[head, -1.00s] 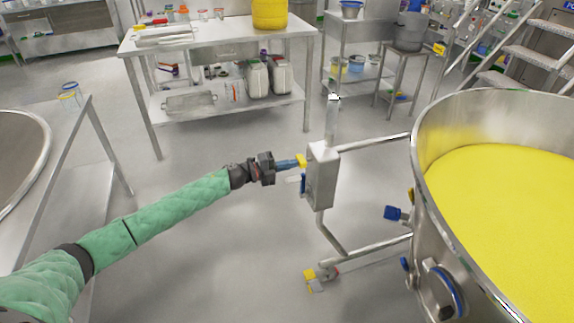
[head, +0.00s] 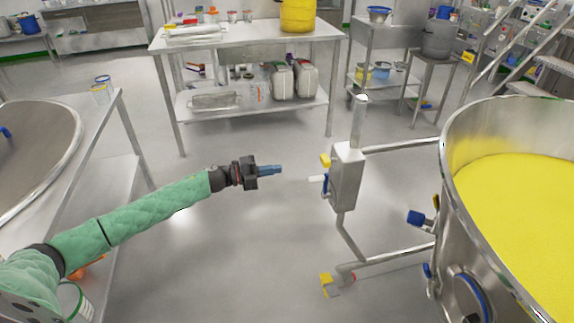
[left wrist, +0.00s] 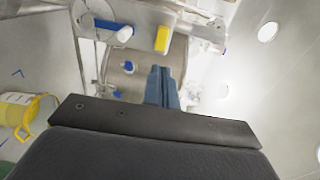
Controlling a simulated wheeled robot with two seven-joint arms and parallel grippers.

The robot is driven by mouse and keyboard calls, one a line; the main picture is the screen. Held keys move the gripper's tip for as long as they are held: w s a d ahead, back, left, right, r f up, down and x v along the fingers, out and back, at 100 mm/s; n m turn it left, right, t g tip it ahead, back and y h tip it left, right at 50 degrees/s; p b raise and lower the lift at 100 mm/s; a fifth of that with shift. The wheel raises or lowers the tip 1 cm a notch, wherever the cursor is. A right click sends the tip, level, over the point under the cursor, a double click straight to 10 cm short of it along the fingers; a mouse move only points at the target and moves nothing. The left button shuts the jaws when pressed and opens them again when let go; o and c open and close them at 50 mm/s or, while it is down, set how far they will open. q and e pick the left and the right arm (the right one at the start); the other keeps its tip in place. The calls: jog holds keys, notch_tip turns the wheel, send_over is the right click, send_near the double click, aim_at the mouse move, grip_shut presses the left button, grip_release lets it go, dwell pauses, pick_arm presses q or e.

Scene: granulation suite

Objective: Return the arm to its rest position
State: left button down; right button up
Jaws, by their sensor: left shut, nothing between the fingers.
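My left arm, in a green sleeve, reaches in from the lower left in the head view. Its left gripper (head: 270,170) has blue fingers that are shut with nothing between them. The gripper is in free air to the left of a grey metal box (head: 347,178) on a tubular frame, with a clear gap between them. In the left wrist view the shut fingers (left wrist: 162,88) point toward the box's yellow part (left wrist: 162,39) and its blue-and-white handle (left wrist: 113,28). My right gripper is not in view.
A large steel vessel of yellow powder (head: 516,190) stands at the right, its frame joined to the box. A steel table (head: 250,45) with a yellow drum (head: 298,15) is at the back. A steel table (head: 104,125) is at the left. The floor around the gripper is clear.

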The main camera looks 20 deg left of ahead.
pick_arm(q)
jog(key=shift+a, duration=0.1)
jog(key=w+a+r+n+t+y, duration=0.3)
jog(key=w+a+n+t+y, duration=0.5)
jog(key=n+y, duration=0.5)
jog(key=s+d+f+n+g+p, duration=0.3)
jog(key=s+d, duration=0.5)
jog(key=s, duration=1)
jog(key=s+d+f+n+g+p, duration=0.2)
jog(key=s+d+f+n+g, duration=0.3)
jog(key=s, duration=1.3)
jog(key=s+d+f+n+g+p, duration=0.3)
jog(key=s+d+g, duration=0.4)
jog(key=s+d, duration=0.5)
jog(key=s+f+n, duration=0.1)
jog(key=s+n, duration=0.1)
jog(key=s, duration=0.4)
jog(key=shift+d+f+n+g+p, duration=0.25)
jog(key=shift+d+n+g+p, duration=0.05)
jog(key=shift+d+n+g, duration=0.1)
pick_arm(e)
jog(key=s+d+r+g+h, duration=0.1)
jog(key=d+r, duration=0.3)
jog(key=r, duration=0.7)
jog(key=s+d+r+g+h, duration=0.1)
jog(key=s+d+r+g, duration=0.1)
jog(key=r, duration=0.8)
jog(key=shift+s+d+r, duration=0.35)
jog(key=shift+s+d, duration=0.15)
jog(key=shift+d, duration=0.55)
